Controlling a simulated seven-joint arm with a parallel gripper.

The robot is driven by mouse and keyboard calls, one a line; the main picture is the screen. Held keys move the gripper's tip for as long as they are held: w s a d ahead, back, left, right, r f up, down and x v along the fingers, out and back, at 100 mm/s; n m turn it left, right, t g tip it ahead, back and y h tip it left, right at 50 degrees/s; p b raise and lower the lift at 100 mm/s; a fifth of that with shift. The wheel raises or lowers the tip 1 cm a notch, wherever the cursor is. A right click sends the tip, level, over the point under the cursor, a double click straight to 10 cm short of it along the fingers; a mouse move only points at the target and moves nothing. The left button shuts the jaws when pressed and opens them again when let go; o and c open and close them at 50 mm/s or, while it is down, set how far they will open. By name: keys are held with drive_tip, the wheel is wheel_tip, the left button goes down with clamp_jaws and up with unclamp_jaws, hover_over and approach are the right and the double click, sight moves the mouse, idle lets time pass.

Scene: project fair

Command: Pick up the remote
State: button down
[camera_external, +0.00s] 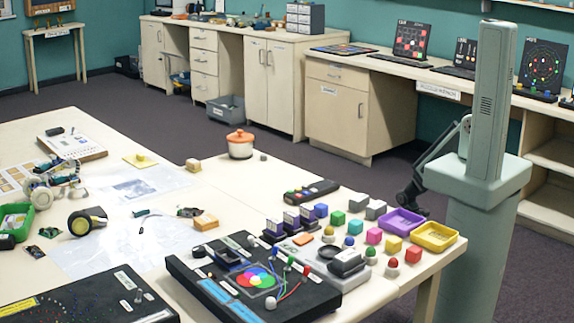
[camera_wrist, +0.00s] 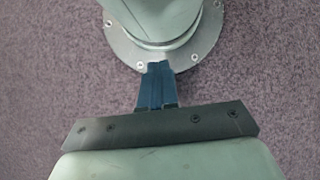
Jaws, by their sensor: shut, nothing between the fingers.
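The remote (camera_external: 312,191) is a long dark handset with coloured buttons. It lies flat on the table, right of the centre of the outside view and behind the row of coloured blocks. My gripper (camera_external: 412,207) hangs beyond the table's right edge, behind the purple tray, well apart from the remote. In the wrist view my gripper (camera_wrist: 158,67) shows blue fingers close together and empty. The wrist view shows carpet and my base, and the remote is not in it.
A purple tray (camera_external: 385,225) and a yellow tray (camera_external: 435,246) stand at the table's right edge. Several coloured blocks and domed pieces lie in front of the remote. A lidded pot (camera_external: 240,150) stands behind it to the left. The tabletop (camera_external: 300,165) behind the remote is clear.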

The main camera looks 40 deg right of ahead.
drive_tip(key=c, duration=1.8)
unclamp_jaws()
drive_tip(key=o, duration=1.6)
drive_tip(key=shift+o, duration=0.2)
